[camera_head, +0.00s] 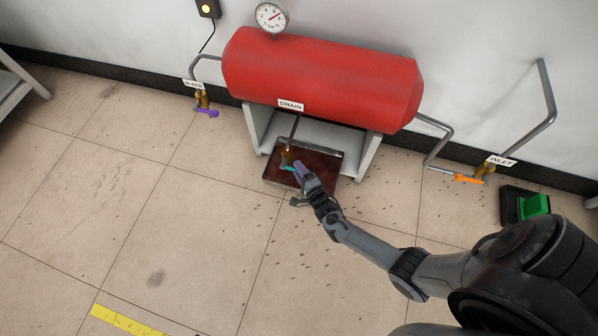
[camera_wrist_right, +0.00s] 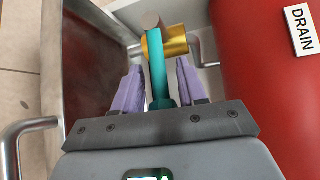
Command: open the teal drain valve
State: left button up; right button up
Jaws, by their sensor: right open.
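The teal drain valve handle (camera_wrist_right: 157,68) stands between the two purple fingers of my right gripper (camera_wrist_right: 158,88) in the right wrist view. The fingers are open, with a gap on each side of the handle. The handle joins a brass valve body (camera_wrist_right: 175,40) on the drain pipe. In the head view, my right gripper (camera_head: 298,170) is at the brass drain valve (camera_head: 285,157), and the teal handle (camera_head: 287,168) shows just left of the fingers. The DRAIN label (camera_head: 291,105) is above on the red tank (camera_head: 320,75). My left gripper is not in view.
A dark drip tray (camera_head: 325,178) lies under the valve, its wall close to my gripper. White tank supports (camera_head: 369,155) flank it. A purple-handled valve (camera_head: 207,112) is at left, an orange-handled inlet valve (camera_head: 468,180) at right. The floor in front is clear.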

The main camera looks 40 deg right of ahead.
jog(key=shift+w, duration=0.15)
jog(key=shift+a, duration=0.1)
grip_shut()
